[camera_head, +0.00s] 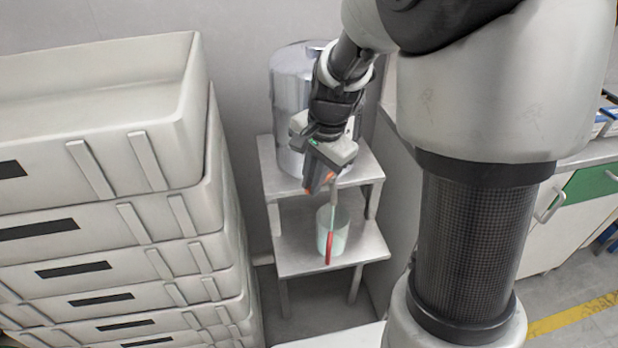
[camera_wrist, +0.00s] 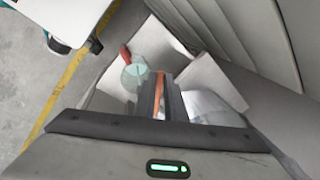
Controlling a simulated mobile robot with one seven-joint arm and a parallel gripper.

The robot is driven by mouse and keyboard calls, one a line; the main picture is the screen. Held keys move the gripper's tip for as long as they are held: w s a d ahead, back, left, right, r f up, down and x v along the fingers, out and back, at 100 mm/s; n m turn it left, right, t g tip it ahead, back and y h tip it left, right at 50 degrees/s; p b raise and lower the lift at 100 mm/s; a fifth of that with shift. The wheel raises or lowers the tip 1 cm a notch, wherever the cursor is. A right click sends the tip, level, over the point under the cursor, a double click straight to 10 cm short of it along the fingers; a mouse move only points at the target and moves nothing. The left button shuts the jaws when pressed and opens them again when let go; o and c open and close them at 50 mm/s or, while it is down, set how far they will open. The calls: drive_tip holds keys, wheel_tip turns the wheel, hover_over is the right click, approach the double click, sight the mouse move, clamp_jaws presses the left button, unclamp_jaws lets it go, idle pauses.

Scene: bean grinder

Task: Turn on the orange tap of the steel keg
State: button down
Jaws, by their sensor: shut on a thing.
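The steel keg (camera_head: 290,82) stands on the upper step of a small metal stand, partly behind my arm. My gripper (camera_head: 318,182) is at the keg's lower front, pointing down. It is shut on the orange tap (camera_head: 331,176), of which only small orange bits show around the fingers. In the wrist view, an orange strip of the tap (camera_wrist: 160,97) shows between the two dark fingers of my gripper (camera_wrist: 163,95). The rest of the tap is hidden. Whether it is turned cannot be told.
A pale translucent cup (camera_head: 334,232) stands on the stand's lower step (camera_head: 295,258), below my gripper. A red piece (camera_head: 329,247) shows at the cup's front. Stacked white crates (camera_head: 95,145) rise close on the left. A counter with a green-fronted drawer (camera_head: 592,184) is at right.

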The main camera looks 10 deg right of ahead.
drive_tip(key=shift+s+d+n, duration=0.1)
drive_tip(key=shift+s+n, duration=0.05)
drive_tip(key=shift+n, duration=0.15)
drive_tip(key=c, duration=1.8)
unclamp_jaws()
drive_tip(key=s+r+p, duration=0.1)
drive_tip(key=r, duration=0.4)
drive_tip(key=d+r+p, duration=0.1)
drive_tip(key=r+p, duration=0.1)
drive_tip(key=r, duration=0.4)
drive_tip(key=s+d+r+p, duration=0.1)
drive_tip(key=r+p, duration=0.1)
drive_tip(key=r, duration=0.4)
drive_tip(key=shift+s, duration=0.35)
